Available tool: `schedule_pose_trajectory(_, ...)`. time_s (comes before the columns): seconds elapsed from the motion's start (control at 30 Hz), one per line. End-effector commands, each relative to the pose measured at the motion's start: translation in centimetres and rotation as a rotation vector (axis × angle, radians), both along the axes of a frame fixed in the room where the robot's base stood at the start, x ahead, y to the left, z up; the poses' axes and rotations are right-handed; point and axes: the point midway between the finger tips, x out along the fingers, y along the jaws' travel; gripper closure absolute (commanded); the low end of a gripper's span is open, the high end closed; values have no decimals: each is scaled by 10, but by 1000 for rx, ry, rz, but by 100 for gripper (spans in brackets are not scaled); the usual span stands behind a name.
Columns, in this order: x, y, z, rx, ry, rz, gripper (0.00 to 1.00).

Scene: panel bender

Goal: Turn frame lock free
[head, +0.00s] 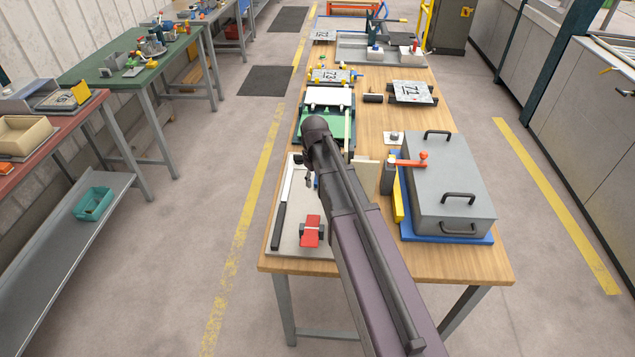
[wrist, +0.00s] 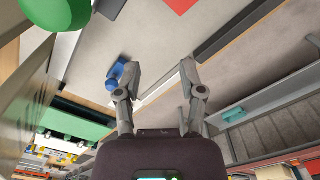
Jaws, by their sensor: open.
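I cannot tell for sure which part is the frame lock. A small blue knob-like part (wrist: 113,76) shows beside the left fingertip in the wrist view; whether they touch is unclear. In the head view a bit of blue (head: 316,181) shows beside my arm, on a pale plate (head: 290,240). My gripper (wrist: 160,72) is open with nothing between its fingers, over the pale plate. In the head view my arm hides most of it; only a dark part (head: 308,178) shows. A red block (head: 312,231) and a black-handled bar (head: 283,215) are on the plate.
A green fixture (head: 340,130) with a white top stands behind the plate. A grey lidded box (head: 450,190) with black handles and an orange lever (head: 408,162) stand to the right. A green round thing (wrist: 55,12) is close to the wrist camera. Aisle floor lies left.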

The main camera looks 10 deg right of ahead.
Motion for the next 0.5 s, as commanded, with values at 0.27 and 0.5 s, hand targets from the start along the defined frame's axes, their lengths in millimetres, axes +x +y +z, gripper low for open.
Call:
schedule_pose_trajectory(0.27, -1, -1, 0, 0, 0, -3, 49)
schedule_pose_trajectory(0.5, 8, -1, 0, 0, 0, -16, 0)
